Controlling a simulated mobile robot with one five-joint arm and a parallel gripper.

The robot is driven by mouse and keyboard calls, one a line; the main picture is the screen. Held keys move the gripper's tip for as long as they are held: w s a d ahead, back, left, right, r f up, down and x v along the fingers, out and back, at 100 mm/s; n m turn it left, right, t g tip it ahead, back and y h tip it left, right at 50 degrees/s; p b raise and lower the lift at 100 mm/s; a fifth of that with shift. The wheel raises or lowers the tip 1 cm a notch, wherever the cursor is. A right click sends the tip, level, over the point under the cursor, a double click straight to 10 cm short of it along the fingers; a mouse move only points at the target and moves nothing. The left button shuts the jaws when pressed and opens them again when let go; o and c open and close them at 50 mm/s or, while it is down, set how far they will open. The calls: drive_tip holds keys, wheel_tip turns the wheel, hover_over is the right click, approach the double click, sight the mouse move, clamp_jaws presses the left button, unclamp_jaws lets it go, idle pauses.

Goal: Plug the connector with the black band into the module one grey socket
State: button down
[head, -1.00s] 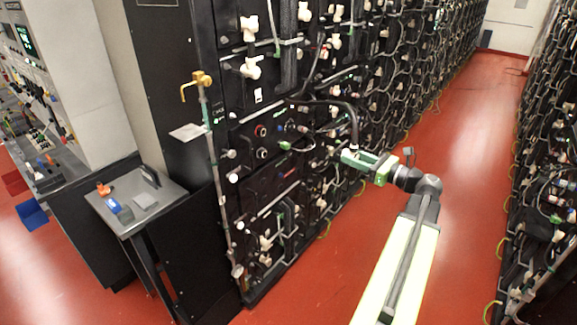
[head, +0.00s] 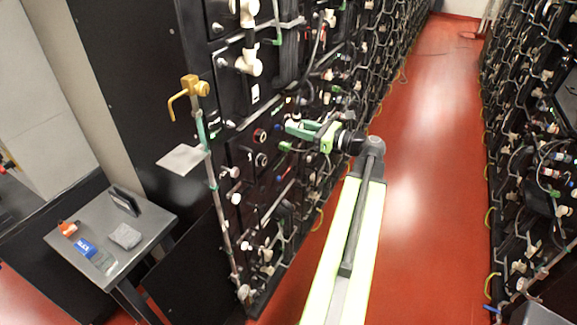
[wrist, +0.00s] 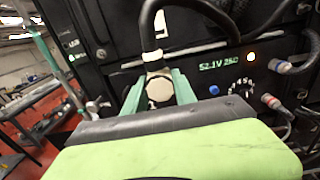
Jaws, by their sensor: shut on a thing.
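My gripper (head: 306,129) is in front of the black module rack, shut on a connector. In the wrist view its green fingers clasp the connector's cream, round body (wrist: 160,88). A thick black cable (wrist: 148,28) leaves the connector and loops up over it. In the head view a round socket with a grey ring (head: 262,159) shows on a module front, left of and below my gripper. I cannot read which module this is.
The wrist view shows a lit panel reading (wrist: 218,63), with a blue-grey plug (wrist: 280,66) and a red-banded plug (wrist: 272,101) at right. A brass tap on a pipe (head: 188,92) and a small grey table (head: 140,225) stand left. The red aisle floor (head: 420,180) is clear.

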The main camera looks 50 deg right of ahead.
drive_tip(key=shift+s+r, duration=0.1)
drive_tip(key=shift+s, duration=0.1)
wheel_tip(320, 180, down, 19)
drive_tip(key=b, duration=1.9)
drive_tip(key=shift+w, duration=0.25)
drive_tip(key=shift+a, duration=0.1)
drive_tip(key=shift+x, duration=2.85)
drive_tip(key=shift+x, duration=1.85)
drive_tip(key=c, duration=0.9)
unclamp_jaws()
drive_tip(key=shift+c, duration=0.2)
drive_tip(key=shift+s, duration=0.1)
